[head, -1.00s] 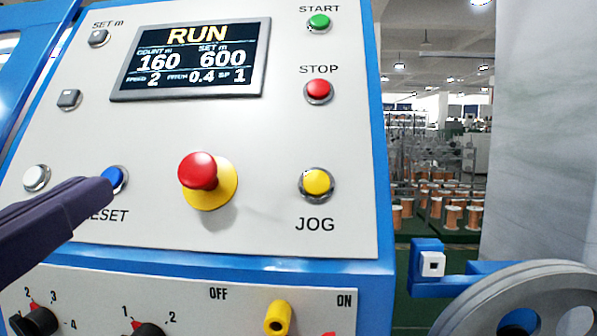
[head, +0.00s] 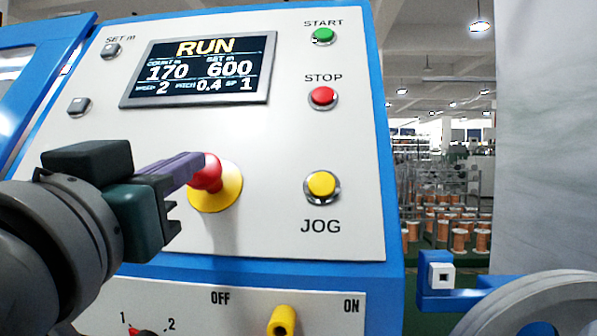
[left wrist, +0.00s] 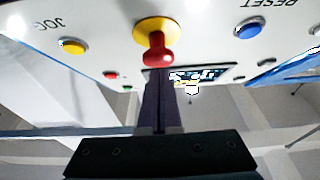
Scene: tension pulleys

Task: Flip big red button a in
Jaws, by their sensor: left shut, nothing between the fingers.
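The big red button (head: 211,176) is a round red knob on a yellow base (head: 222,200), standing out from the white panel. In the left wrist view the red button (left wrist: 159,51) is upside down, straight beyond my fingertips. My left gripper (head: 196,166) is shut with nothing between its purple fingers. Its tips overlap the upper left of the knob in the head view. In the left wrist view the fingertips (left wrist: 160,75) end right at the knob; I cannot tell whether they touch it. My right gripper is not in view.
The display (head: 203,70) reads RUN, count 170, set 600. Green START (head: 323,35), red STOP (head: 322,96) and yellow JOG (head: 322,186) buttons line the right of the panel. A blue button (left wrist: 248,29) shows in the left wrist view. A yellow switch (head: 283,320) sits below.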

